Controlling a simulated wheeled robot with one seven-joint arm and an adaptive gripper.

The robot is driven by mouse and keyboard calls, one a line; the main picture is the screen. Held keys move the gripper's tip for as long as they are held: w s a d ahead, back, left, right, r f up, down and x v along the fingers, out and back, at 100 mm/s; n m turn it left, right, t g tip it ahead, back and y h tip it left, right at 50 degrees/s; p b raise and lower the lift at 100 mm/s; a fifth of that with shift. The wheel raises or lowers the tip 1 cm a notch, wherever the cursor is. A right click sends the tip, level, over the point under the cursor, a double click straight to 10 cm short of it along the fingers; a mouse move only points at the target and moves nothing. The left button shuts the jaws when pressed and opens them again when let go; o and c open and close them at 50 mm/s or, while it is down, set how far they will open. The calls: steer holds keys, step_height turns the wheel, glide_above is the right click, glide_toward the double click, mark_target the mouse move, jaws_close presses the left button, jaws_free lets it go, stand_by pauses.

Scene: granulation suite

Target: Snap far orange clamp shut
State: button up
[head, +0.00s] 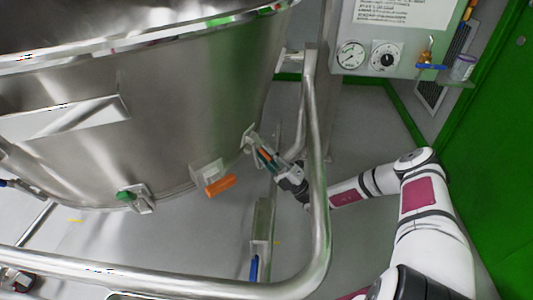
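The far orange clamp (250,136) sits low on the right side of the large steel vessel (190,105). My gripper (263,156) is right at this clamp, reaching in from the right, past the steel tube. A bit of orange shows between the fingers, and the fingers hide most of the handle. I cannot tell whether they grip it or only touch it. A second orange clamp (219,186) is nearer, on the vessel's lower edge, with its orange handle sticking out to the right.
A clamp with a green handle (125,196) is farther left on the vessel. A bent steel tube rail (318,180) curves around the vessel, between it and my arm. A gauge panel (390,45) stands at the back right. A green wall (490,150) bounds the right.

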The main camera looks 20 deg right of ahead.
jaws_close()
steer(key=shift+r+p, duration=0.2)
steer(key=shift+p, duration=0.3)
